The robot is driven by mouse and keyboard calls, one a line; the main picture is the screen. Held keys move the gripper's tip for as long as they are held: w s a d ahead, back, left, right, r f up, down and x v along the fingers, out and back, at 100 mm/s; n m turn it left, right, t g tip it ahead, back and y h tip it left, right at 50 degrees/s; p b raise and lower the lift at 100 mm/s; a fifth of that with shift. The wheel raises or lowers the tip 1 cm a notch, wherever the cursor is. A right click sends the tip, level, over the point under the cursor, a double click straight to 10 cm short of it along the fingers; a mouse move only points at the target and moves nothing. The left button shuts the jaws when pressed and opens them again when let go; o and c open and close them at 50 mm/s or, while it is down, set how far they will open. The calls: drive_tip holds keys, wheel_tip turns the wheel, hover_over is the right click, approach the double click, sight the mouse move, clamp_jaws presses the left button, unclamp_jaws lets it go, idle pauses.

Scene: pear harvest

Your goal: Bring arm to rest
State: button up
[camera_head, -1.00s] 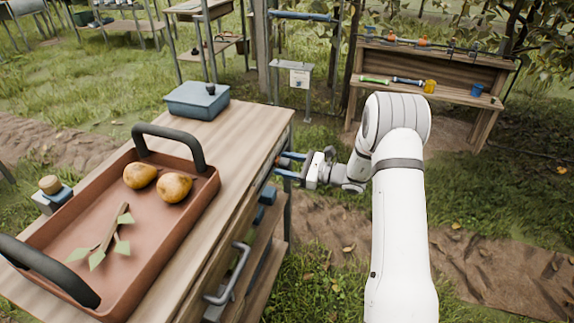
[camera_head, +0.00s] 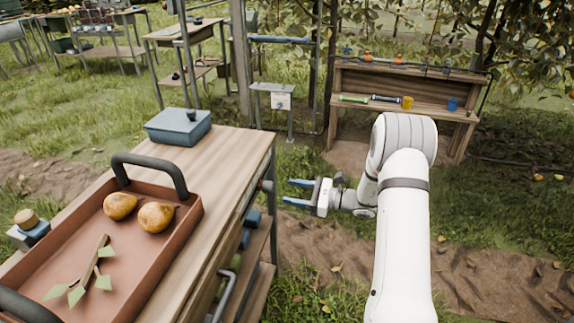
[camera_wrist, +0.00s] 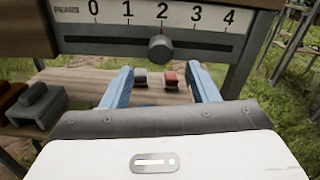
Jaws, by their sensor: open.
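My gripper (camera_head: 300,194) is open and empty, with its two blue fingers apart, just right of the wooden table (camera_head: 203,158) in the head view. In the wrist view the gripper (camera_wrist: 162,84) points at a numbered slider panel (camera_wrist: 202,38) on the table's side. The panel's round dark knob (camera_wrist: 161,49) stands near the 2 mark. The knob lies beyond the fingertips, and the gripper does not appear to hold it. My white arm reaches up from the lower right with its elbow raised.
On the table are a brown tray (camera_head: 183,218) with two pears (camera_head: 156,217) and a leafy twig (camera_head: 91,268), and a blue box (camera_head: 178,127). A wooden bench (camera_head: 355,78) with tools stands behind. Open grass and soil lie right of the table.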

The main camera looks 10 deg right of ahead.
drive_tip(key=shift+r, duration=0.1)
drive_tip(key=s+a+r+n+g+h+p, duration=0.25)
drive_tip(key=s+r+n+g, duration=0.2)
drive_tip(key=s+r, duration=0.3)
drive_tip(key=s+a+r+n+g+h+p, duration=0.25)
drive_tip(key=s+r+n, duration=0.25)
drive_tip(key=s+r, duration=0.25)
drive_tip(key=s+d+r+n+t+h+p, duration=0.1)
drive_tip(key=s+d+r+n+h+p, duration=0.3)
drive_tip(key=s, duration=0.5)
drive_tip(key=s+d+r+n+t+h+p, duration=0.2)
drive_tip(key=s+d+r+n+h+p, duration=0.2)
drive_tip(key=s+d+r+n+h, duration=0.2)
wheel_tip(320, 180, up, 2)
drive_tip(key=s+h, duration=0.2)
drive_tip(key=shift+s+d+n, duration=0.35)
drive_tip(key=shift+s+d, duration=0.05)
